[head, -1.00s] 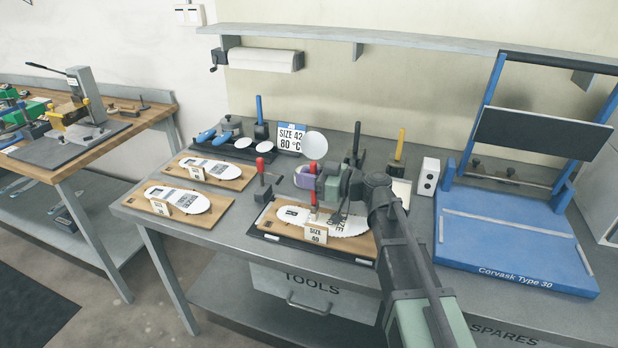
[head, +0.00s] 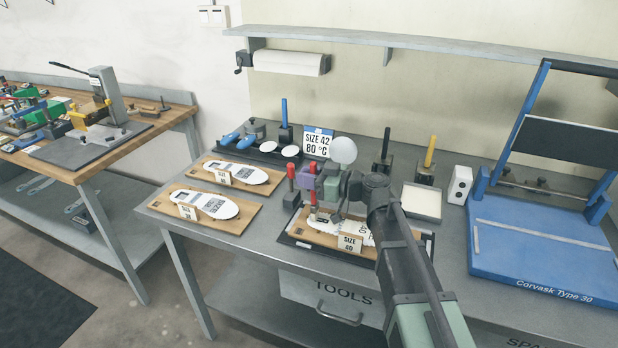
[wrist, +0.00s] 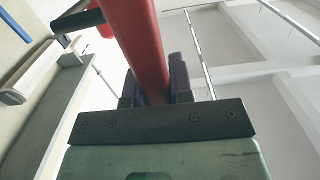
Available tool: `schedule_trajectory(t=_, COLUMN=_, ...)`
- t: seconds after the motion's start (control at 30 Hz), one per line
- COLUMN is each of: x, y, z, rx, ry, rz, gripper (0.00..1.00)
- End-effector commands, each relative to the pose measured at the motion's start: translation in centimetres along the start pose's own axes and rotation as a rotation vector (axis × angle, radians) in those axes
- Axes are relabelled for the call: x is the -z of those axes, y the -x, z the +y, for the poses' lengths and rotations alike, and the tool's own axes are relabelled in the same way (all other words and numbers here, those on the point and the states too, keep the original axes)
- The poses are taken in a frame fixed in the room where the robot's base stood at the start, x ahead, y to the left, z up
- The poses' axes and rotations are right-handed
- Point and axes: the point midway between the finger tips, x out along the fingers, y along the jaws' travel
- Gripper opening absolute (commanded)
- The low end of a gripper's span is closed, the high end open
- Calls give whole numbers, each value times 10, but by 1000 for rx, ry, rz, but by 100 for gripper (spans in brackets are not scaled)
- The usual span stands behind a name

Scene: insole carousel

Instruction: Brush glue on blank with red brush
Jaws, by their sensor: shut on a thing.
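My gripper (head: 311,188) is shut on the red brush (head: 312,168), whose handle stands roughly upright. In the wrist view the red handle (wrist: 138,40) runs up between the dark jaws. The brush's lower end is over the left part of the white blank (head: 358,231), low at its surface. I cannot tell whether the bristles touch it. The blank lies on a wooden board (head: 304,233) with a "SIZE 40" tag (head: 350,243). My gripper and arm hide part of the blank.
A red-handled clamp (head: 291,173) stands close left of my gripper. Two boards with white insoles (head: 234,173) (head: 212,205) lie further left. Blue (head: 284,112), black (head: 386,142) and yellow (head: 430,151) handles stand in holders behind. A blue press (head: 535,240) is at right.

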Motion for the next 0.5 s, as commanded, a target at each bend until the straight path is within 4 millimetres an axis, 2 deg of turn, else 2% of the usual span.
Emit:
schedule_trajectory(t=0.2, x=30, y=2, z=0, rx=-1, ry=-1, rz=27, gripper=0)
schedule_trajectory(t=0.5, x=59, y=3, z=1, rx=-2, ry=0, rz=39, gripper=0)
